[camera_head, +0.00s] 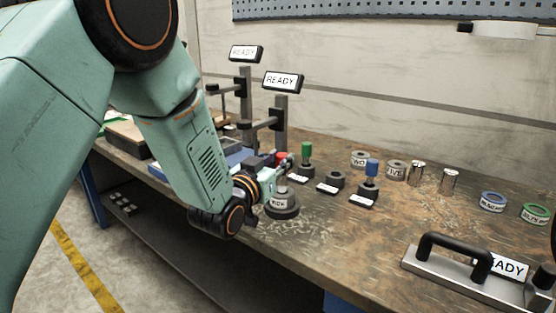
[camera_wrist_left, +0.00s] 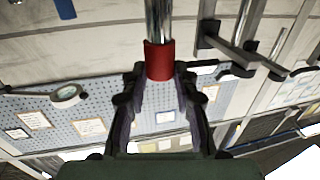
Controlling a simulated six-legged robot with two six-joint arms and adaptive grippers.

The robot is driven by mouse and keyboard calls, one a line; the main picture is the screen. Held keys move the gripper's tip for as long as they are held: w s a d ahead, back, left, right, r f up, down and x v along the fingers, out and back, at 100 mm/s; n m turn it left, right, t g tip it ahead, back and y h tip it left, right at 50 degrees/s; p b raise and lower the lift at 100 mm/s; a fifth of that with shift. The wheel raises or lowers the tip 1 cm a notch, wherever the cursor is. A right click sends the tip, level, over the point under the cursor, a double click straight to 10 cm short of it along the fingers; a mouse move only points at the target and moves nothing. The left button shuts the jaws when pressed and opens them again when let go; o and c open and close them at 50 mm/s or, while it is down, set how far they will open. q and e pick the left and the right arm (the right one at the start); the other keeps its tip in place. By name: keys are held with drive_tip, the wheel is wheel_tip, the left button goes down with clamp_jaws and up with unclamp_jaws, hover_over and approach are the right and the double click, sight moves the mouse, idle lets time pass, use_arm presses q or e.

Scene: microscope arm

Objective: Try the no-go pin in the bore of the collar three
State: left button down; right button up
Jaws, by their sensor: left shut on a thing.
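My left gripper (camera_head: 284,163) is shut on the red grip of a pin (camera_head: 281,157). In the left wrist view the fingers (camera_wrist_left: 160,78) close around the red grip (camera_wrist_left: 160,62), and a bright metal shank (camera_wrist_left: 159,22) extends from it. In the head view the pin hangs over a grey collar (camera_head: 280,201) with a white label, seated on a round black base. The label is too small to read surely. The gripper partly covers the pin, so I cannot tell whether its tip is above or inside the bore.
A green-topped pin (camera_head: 306,150) and a blue-topped pin (camera_head: 372,168) stand close right, with an empty-looking black holder (camera_head: 336,181) between. Behind are labelled collars (camera_head: 361,159) and steel cylinders (camera_head: 416,172). A black-handled plate (camera_head: 466,267) lies front right. Stands with READY displays (camera_head: 284,81) rise behind.

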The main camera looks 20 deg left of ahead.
use_arm(q)
drive_tip(key=shift+f+b, duration=0.95)
drive_tip(key=shift+f, duration=0.4)
idle(0.3)
drive_tip(key=shift+r, duration=0.1)
idle(0.9)
drive_tip(key=shift+r+p, duration=1.75)
drive_tip(key=shift+r, duration=0.2)
drive_tip(key=shift+r+p, duration=2.05)
drive_tip(key=shift+r, duration=0.45)
